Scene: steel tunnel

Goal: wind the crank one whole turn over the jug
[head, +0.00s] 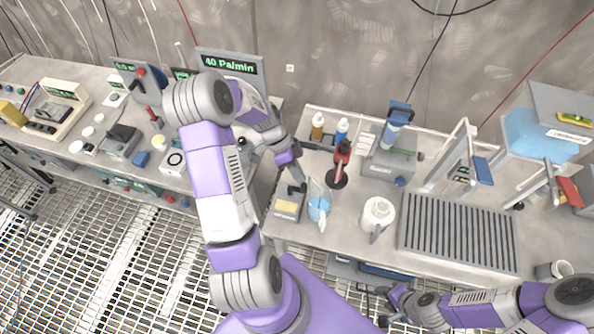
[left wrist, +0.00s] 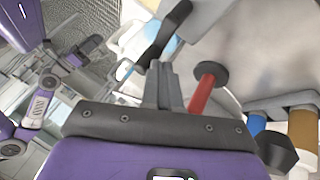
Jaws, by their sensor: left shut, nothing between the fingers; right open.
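A black crank-like handle (head: 297,188) stands on a small grey box with a yellow panel (head: 287,207) on the bench. The handle also shows in the left wrist view (left wrist: 165,35), just beyond my fingers. A clear vessel with light-blue contents (head: 319,207), which looks like the jug, stands beside the box. My left gripper (head: 302,186) is shut and empty, close to the handle. In the left wrist view its fingers (left wrist: 162,78) are together; whether they touch the handle, I cannot tell. My right gripper (head: 385,305) is open and empty, low in front of the bench.
A red upright piece on a black disc (head: 338,172) stands close behind the vessel. A white jug-shaped container (head: 378,215) stands to the right, then a ribbed grey tray (head: 458,233). Small bottles (head: 318,127) stand in a tray at the back. A display (head: 232,64) reads "40 Pa/min".

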